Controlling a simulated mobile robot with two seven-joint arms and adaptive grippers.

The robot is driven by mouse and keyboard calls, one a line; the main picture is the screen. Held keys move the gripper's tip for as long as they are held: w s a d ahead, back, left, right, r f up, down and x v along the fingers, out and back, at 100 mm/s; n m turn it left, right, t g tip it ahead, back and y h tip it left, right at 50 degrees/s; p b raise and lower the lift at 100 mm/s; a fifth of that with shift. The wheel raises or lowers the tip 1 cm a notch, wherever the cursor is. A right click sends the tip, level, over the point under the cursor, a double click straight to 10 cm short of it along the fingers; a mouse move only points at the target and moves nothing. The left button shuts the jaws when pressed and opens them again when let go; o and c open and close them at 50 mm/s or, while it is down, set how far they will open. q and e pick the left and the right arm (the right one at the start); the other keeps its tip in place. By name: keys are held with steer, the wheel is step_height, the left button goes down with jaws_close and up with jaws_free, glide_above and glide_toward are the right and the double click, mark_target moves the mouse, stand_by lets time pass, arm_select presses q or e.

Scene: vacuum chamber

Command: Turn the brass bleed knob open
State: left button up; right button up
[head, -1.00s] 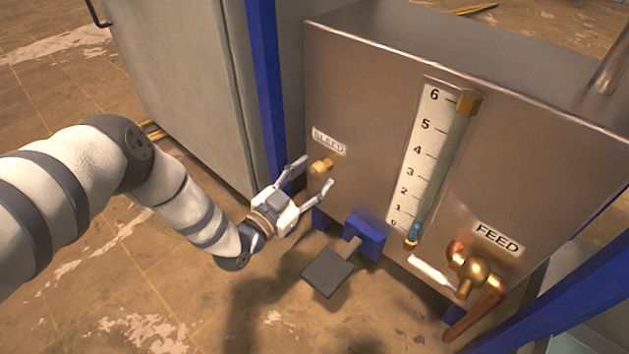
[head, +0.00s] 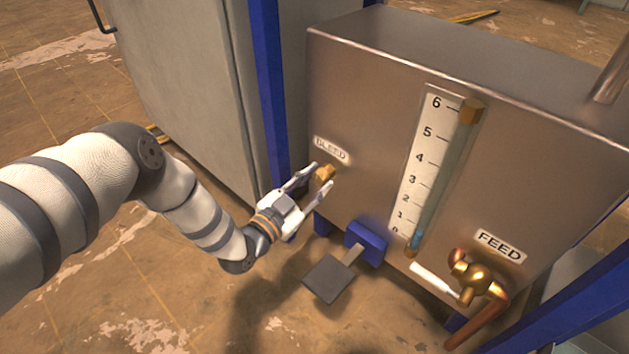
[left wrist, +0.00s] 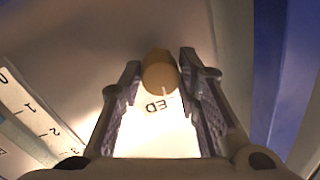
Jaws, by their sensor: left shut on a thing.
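The brass bleed knob (head: 325,174) sticks out of the front of the metal tank, just below the BLEED label (head: 331,149). My left gripper (head: 320,182) is at the knob with one finger on either side, shut on it. In the left wrist view the knob (left wrist: 160,74) sits between the fingertips (left wrist: 159,80), near their ends. Part of the label shows below it there. My right gripper is not in view.
The metal tank (head: 380,105) carries a numbered sight gauge (head: 425,165) and a FEED valve with a white lever (head: 435,282). A blue bracket with a dark pedal (head: 328,279) is below. A blue post (head: 268,90) and grey cabinet (head: 185,80) stand left.

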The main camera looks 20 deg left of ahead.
arm_select(q)
steer(key=m+p, duration=0.1)
steer(key=m, duration=0.2)
steer(key=shift+r+p, duration=0.1)
steer(key=shift+p, duration=0.2)
steer(key=m+p, duration=0.1)
steer(key=m, duration=0.4)
steer(key=m+h+p, duration=0.1)
steer(key=m, duration=0.4)
steer(key=shift+a+m, duration=0.1)
steer(key=shift+m, duration=0.3)
steer(key=shift+a+m, duration=0.1)
steer(key=shift+m, duration=1.8)
steer(key=o, duration=1.1)
steer(key=shift+o, duration=0.2)
